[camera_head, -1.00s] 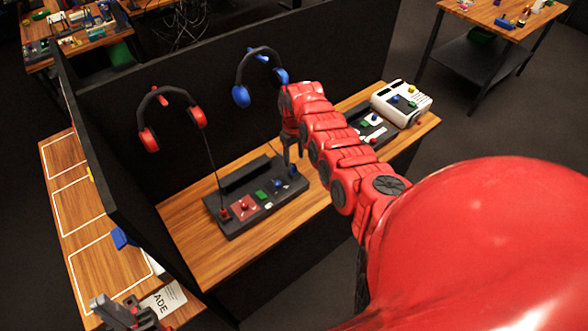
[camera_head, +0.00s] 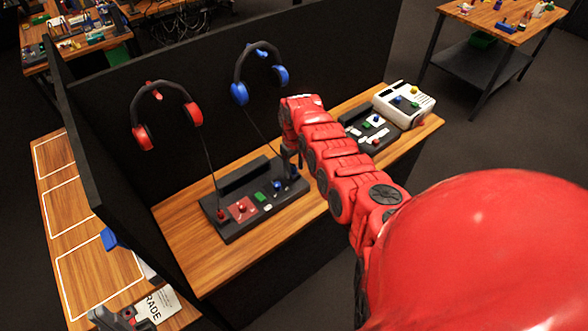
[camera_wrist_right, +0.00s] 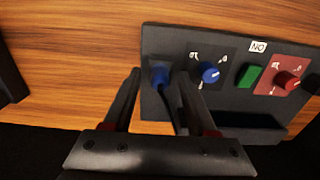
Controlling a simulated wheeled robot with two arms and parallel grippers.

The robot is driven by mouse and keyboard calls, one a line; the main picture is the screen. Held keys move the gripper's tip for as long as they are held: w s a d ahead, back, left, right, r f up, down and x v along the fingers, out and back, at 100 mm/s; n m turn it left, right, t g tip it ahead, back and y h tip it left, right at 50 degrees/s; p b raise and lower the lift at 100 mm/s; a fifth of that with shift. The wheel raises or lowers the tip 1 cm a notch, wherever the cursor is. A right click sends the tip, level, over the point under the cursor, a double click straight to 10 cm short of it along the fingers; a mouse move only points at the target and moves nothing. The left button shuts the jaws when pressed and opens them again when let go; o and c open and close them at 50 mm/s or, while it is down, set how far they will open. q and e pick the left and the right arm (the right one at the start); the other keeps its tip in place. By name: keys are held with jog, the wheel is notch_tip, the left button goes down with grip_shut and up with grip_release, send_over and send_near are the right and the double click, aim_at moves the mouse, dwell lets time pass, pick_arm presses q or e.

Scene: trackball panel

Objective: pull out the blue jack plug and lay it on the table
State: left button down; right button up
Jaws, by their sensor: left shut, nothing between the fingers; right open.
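The blue jack plug (camera_wrist_right: 160,76) sits at one end of the dark panel (camera_head: 236,229), with a dark cord running from it. In the head view the plug (camera_head: 293,170) is partly covered by my right gripper (camera_head: 290,158). In the right wrist view my right gripper (camera_wrist_right: 158,82) is open, its fingertips on either side of the plug. I cannot tell whether they touch it. My left gripper (camera_head: 118,319) is shut and empty at the bottom left, away from the panel.
A blue knob (camera_wrist_right: 210,74), a green button (camera_wrist_right: 249,76) and a red knob (camera_wrist_right: 287,79) lie along the panel. Red (camera_head: 142,136) and blue (camera_head: 240,94) headsets hang on the black partition. Bare wood (camera_head: 180,240) lies left of the panel. A white device (camera_head: 405,103) stands farther right.

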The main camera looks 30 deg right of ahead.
aim_at(294, 164)
dwell(0.8)
grip_shut()
dwell(0.7)
jog(key=shift+r+p, duration=0.15)
jog(key=shift+p, duration=0.2)
dwell(0.5)
jog(key=shift+r+p, duration=2.5)
jog(key=shift+r, duration=0.35)
